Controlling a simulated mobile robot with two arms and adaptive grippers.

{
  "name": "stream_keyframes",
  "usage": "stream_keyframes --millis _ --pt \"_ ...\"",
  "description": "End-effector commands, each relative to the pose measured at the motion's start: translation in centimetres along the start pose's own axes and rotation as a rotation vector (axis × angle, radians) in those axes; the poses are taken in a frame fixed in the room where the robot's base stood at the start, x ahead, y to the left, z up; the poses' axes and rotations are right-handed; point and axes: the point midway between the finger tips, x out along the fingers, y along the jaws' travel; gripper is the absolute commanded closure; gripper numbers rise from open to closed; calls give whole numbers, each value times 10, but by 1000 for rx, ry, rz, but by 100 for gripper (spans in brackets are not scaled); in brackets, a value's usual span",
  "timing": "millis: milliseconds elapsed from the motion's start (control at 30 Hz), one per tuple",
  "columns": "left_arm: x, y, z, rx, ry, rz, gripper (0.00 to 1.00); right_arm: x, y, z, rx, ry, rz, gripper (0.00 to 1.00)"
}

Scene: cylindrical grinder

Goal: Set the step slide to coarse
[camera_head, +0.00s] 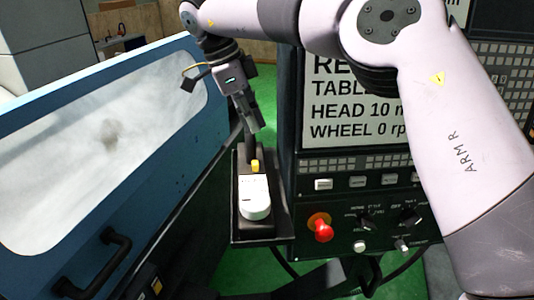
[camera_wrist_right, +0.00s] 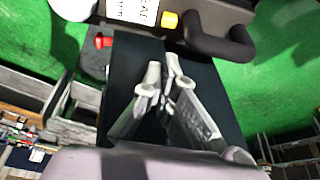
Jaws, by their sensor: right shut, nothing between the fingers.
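A small pendant with a rounded white end (camera_head: 255,205) lies on a narrow dark shelf (camera_head: 262,236) beside the console. A yellow piece (camera_head: 255,166), which looks like the step slide, sits at its far end. The right wrist view shows this yellow piece (camera_wrist_right: 169,19) between a white label and a black loop handle (camera_wrist_right: 215,35). My right gripper (camera_head: 252,128) is above and beyond the yellow piece, shut and empty. Its fingers (camera_wrist_right: 163,80) look apart from the piece. I cannot read the slide's setting. My left gripper is out of view.
The console with its screen (camera_head: 350,100) and red stop button (camera_head: 320,227) stands right of the shelf. A blue door with a window (camera_head: 100,125) and dark handle (camera_head: 105,265) is on the left. My right arm crosses in front of the console. Green floor shows between.

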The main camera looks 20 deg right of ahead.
Motion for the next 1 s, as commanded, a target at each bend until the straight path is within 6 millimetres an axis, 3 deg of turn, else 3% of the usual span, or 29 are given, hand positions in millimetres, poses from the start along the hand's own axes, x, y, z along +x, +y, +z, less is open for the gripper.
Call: stream_keyframes --millis 533,700,1000 --pt "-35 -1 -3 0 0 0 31 84 1 -1 -1 1 4 100" --pt "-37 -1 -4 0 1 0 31 94 1 0 0 -1 3 100" --pt "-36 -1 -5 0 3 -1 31 96 0 0 0 -1 2 100"
